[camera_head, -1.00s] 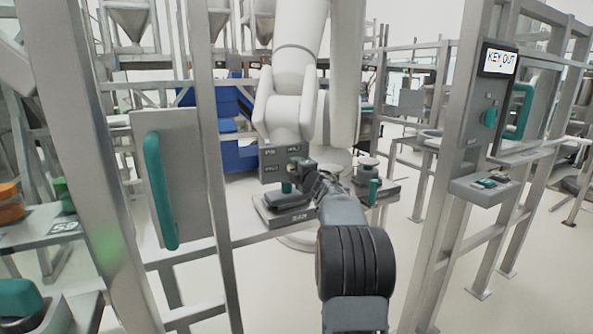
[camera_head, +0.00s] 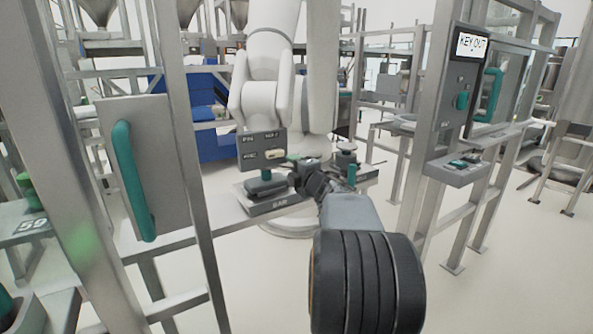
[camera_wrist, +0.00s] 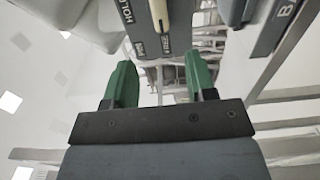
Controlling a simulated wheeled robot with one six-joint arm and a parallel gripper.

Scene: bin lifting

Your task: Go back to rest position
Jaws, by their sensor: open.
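My gripper (camera_wrist: 162,88) shows in the wrist view as two green fingers spread apart on a dark bar, with nothing between them. In the head view my gripper (camera_head: 291,160) is small and partly hidden by my own wrist. It is beside a grey panel (camera_head: 252,140) with small labels and a pale insert. The panel also shows in the wrist view (camera_wrist: 128,22), beyond the fingers. Below the panel a dark block with a green part stands on a grey base marked BAR (camera_head: 280,203). I cannot tell whether the gripper touches the panel.
A metal post (camera_head: 187,150) and a plate with a green handle (camera_head: 133,180) stand at left. At right, a frame carries a KEY OUT display (camera_head: 472,46) and a small shelf (camera_head: 460,170). A white robot (camera_head: 268,90) stands behind. Floor is clear at lower right.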

